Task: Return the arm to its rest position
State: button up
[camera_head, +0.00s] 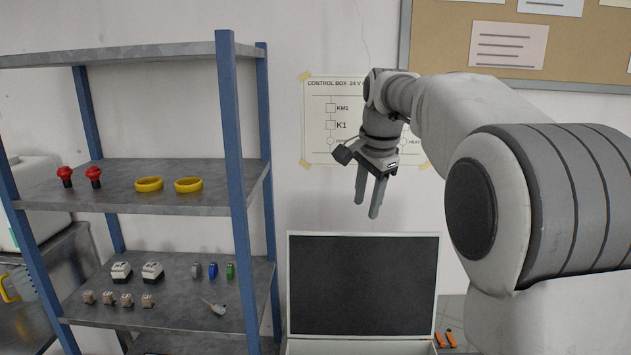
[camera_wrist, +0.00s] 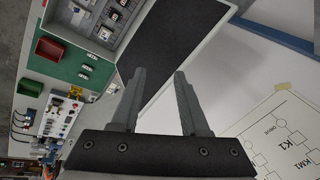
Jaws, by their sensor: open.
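My gripper (camera_head: 368,212) hangs fingers-down in the head view, in front of the wall diagram and above the open case lid. It is open and empty. In the wrist view my gripper (camera_wrist: 162,75) shows two grey fingers spread apart with nothing between them. My arm reaches in from the right side of the head view, bent at the elbow, with the wrist turned down.
A shelf rack (camera_head: 227,150) with blue posts stands on the left, holding small parts. The dark case lid (camera_head: 363,285) stands upright below my gripper. A wiring diagram (camera_head: 318,120) hangs on the wall behind. The wrist view shows a green panel (camera_wrist: 62,67) with parts.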

jog(key=s+d+f+n+b, duration=0.1)
jog(key=s+f+n, duration=0.3)
jog(key=s, duration=0.6)
jog(key=s+d+f+n+t+b, duration=0.1)
jog(key=s+f+n, duration=0.3)
jog(key=s, duration=0.7)
jog(key=s+d+f+n+t+b, duration=0.1)
jog(key=s+f, duration=0.4)
jog(key=s, duration=0.6)
jog(key=n+b, duration=0.1)
jog(key=n, duration=0.1)
jog(key=shift+s+d+f+n+h, duration=0.25)
jog(key=shift+d+f+n+h, duration=0.05)
jog(key=shift+d+f+n, duration=0.1)
